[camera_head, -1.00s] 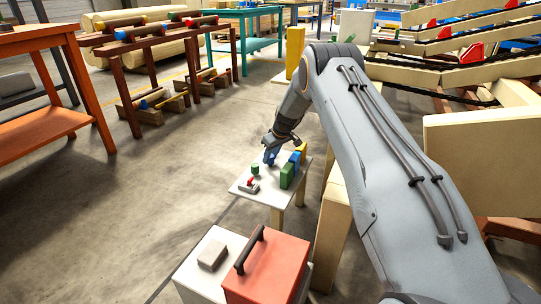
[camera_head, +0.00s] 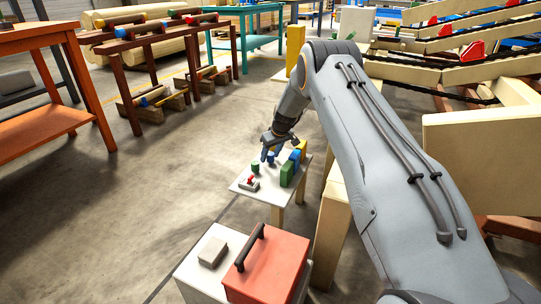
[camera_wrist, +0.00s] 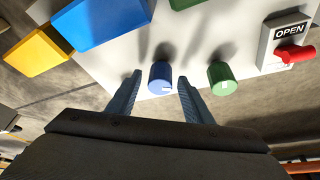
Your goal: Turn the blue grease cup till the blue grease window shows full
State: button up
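The blue grease cup (camera_wrist: 160,78) is a small round blue knob with a white mark at its right side in the wrist view. It stands on a pale table (camera_head: 240,187), and also shows in the head view (camera_head: 270,157). My gripper (camera_wrist: 159,84) is open, one finger on each side of the cup, with a visible gap on both sides. In the head view my gripper (camera_head: 266,152) is at the cup. A blue block (camera_wrist: 103,22) stands behind the cup, and also in the head view (camera_head: 295,157). I cannot make out a grease window reading.
A green knob (camera_wrist: 221,78) stands right of the cup. A red lever switch (camera_wrist: 293,53) marked OPEN lies farther right. A green block (camera_head: 287,174) and a yellow block (camera_wrist: 38,50) flank the blue block. A red toolbox (camera_head: 270,265) stands nearer.

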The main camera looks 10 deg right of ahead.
jog(key=p+v, duration=0.2)
jog(key=v, duration=0.5)
jog(key=shift+s+r+p, duration=0.2)
jog(key=shift+r+p, duration=0.1)
jog(key=shift+r, duration=0.05)
